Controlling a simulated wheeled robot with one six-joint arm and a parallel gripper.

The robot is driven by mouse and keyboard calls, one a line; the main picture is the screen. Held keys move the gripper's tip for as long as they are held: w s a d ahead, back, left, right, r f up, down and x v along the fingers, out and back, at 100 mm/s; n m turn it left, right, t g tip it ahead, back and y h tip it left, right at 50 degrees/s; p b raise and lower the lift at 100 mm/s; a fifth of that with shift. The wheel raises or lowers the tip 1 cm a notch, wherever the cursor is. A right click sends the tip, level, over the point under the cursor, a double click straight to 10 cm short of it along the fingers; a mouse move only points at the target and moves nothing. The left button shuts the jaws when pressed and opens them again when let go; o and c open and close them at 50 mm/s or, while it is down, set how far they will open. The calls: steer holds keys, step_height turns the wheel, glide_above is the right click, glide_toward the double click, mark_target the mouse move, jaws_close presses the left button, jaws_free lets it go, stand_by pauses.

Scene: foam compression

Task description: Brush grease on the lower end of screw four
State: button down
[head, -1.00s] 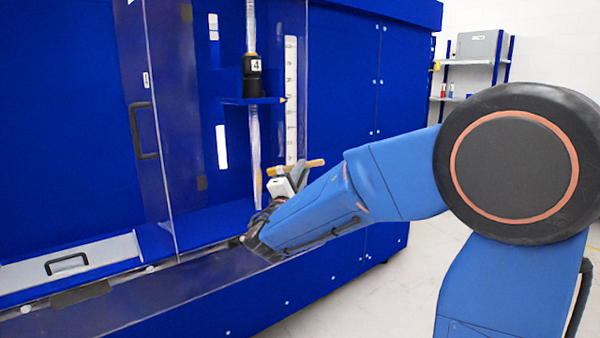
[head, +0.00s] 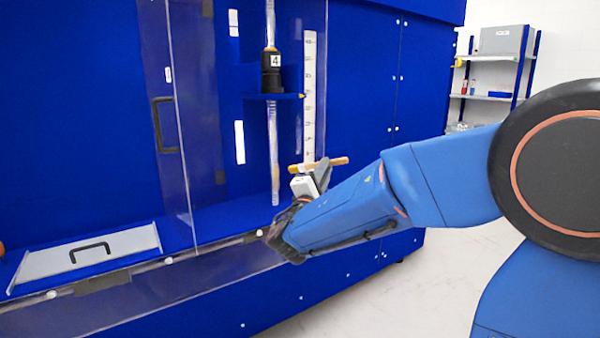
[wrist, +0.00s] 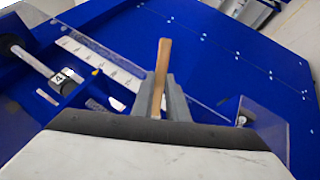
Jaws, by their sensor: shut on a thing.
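Screw four is a vertical metal rod (head: 274,150) behind a clear panel, with a black nut block labelled 4 (head: 271,70) on its upper part. Its lower end (head: 275,196) hangs near the blue ledge. My gripper (head: 322,174) is just right of the lower end in the head view and is shut on a brush with a wooden handle (head: 334,163). The handle lies nearly level; the bristles cannot be made out. In the wrist view the handle (wrist: 162,62) stands up between the fingers (wrist: 160,98), and the label 4 (wrist: 62,77) shows at left. No contact with the screw is visible.
A white ruler (head: 309,95) stands right of the screw. A clear door (head: 183,120) with a black handle stands left. A grey lid (head: 90,258) lies on the ledge at lower left. Shelves (head: 492,97) stand at the far right, with free floor before them.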

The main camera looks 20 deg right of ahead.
mark_target(306, 169)
steer(key=shift+w+a, duration=0.4)
steer(key=shift+w, duration=0.75)
steer(key=shift+w+a, duration=0.35)
steer(key=shift+w, duration=0.85)
steer(key=shift+w+a, duration=0.4)
steer(key=shift+w, duration=0.75)
steer(key=shift+w+a, duration=0.25)
steer(key=shift+w, duration=0.5)
steer(key=shift+f, duration=0.1)
steer(key=shift+s+f, duration=0.1)
steer(key=shift+f, duration=5.1)
steer(key=shift+r, duration=4.15)
